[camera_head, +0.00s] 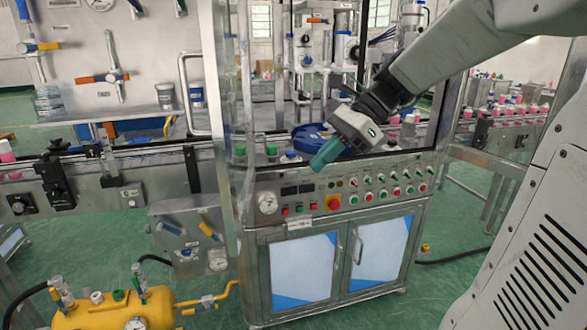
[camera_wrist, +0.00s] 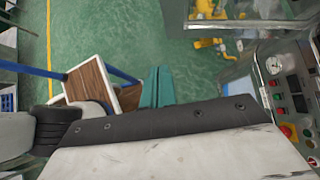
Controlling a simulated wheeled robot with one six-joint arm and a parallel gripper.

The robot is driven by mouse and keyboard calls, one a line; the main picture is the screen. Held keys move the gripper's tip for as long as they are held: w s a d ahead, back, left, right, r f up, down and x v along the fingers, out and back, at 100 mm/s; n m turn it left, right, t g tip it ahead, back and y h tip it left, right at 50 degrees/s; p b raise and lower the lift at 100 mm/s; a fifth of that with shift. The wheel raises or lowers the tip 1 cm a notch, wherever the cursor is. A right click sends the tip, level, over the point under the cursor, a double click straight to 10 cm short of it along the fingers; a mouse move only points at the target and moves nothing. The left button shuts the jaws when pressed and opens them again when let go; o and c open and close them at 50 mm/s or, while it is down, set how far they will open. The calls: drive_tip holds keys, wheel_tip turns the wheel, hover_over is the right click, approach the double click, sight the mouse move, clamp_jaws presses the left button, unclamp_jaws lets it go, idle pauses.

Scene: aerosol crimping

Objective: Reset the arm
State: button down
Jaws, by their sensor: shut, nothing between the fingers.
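My gripper (camera_head: 322,160) has teal fingers and a light grey body. In the head view it hangs in front of the crimping machine, over its control panel (camera_head: 345,193), pointing down and to the left. In the wrist view my gripper (camera_wrist: 157,86) shows its teal fingers pressed together with nothing between them. My grey arm reaches in from the upper right of the head view.
The machine's metal frame (camera_head: 222,120) and conveyor (camera_head: 150,172) are close by. A yellow tank (camera_head: 120,310) stands at lower left. The wrist view shows a wooden-topped item (camera_wrist: 90,80), green floor and the panel's red button (camera_wrist: 286,131).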

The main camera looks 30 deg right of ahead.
drive_tip(key=shift+r, duration=0.1)
drive_tip(key=s+a+f+n+h, duration=0.2)
drive_tip(key=s+f+n+h, duration=0.2)
drive_tip(key=s+n, duration=0.4)
drive_tip(key=s+a+f+n+g+h, duration=0.1)
drive_tip(key=s+a+f+n+h, duration=0.2)
drive_tip(key=s+n, duration=0.5)
drive_tip(key=f+n+h, duration=0.1)
drive_tip(key=n, duration=0.4)
drive_tip(key=shift+s+f+h, duration=0.3)
drive_tip(key=shift+s+f, duration=0.05)
drive_tip(key=shift+s, duration=0.05)
